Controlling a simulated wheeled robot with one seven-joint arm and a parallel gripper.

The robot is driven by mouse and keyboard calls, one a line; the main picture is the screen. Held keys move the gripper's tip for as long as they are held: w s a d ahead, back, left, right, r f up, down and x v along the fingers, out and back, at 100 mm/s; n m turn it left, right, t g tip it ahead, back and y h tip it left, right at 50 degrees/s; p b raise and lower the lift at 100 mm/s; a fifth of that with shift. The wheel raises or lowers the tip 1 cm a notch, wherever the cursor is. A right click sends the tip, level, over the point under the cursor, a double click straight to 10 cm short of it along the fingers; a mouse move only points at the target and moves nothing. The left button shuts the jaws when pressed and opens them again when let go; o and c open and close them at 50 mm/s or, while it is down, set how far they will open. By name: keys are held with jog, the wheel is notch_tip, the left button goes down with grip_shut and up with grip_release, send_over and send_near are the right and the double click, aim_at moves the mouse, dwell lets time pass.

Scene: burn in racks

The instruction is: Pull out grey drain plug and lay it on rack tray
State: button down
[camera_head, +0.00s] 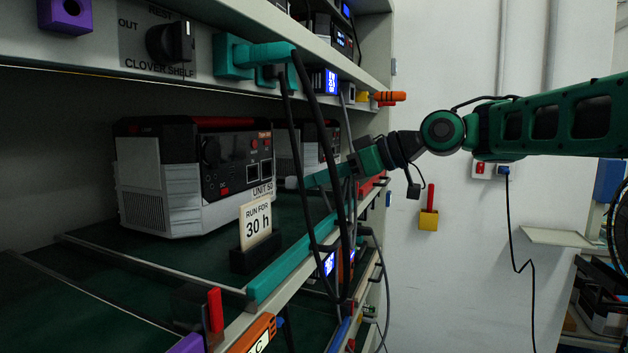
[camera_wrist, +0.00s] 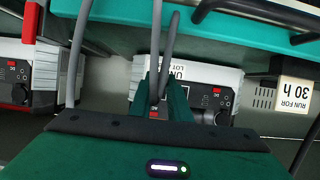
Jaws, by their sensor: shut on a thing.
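My gripper (camera_head: 312,180) reaches into the rack from the right, its green fingers pointing at the front of the white-and-black unit (camera_head: 205,175) marked UNIT 50. A small grey piece (camera_head: 291,183), which looks like the grey drain plug, shows at the fingertips beside the unit's lower right corner. The fingers are shut on it. In the wrist view my gripper (camera_wrist: 163,72) is in front of a unit's panel, with grey cables crossing the fingers. The plug is not clear there, and I cannot tell whether it is still seated. The dark green rack tray (camera_head: 190,262) lies below.
Dark cables (camera_head: 313,150) hang down in front of the shelf, close to my gripper. A "RUN FOR 30 h" card (camera_head: 256,221) stands in a black holder on the tray. A teal rail (camera_head: 290,268) edges the tray. Bare tray shows left of the card.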

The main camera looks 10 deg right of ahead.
jog(key=shift+f, duration=1.5)
jog(key=c, duration=1.6)
grip_release()
jog(key=v, duration=1)
jog(key=shift+s+d+r, duration=0.1)
jog(key=shift+d, duration=0.25)
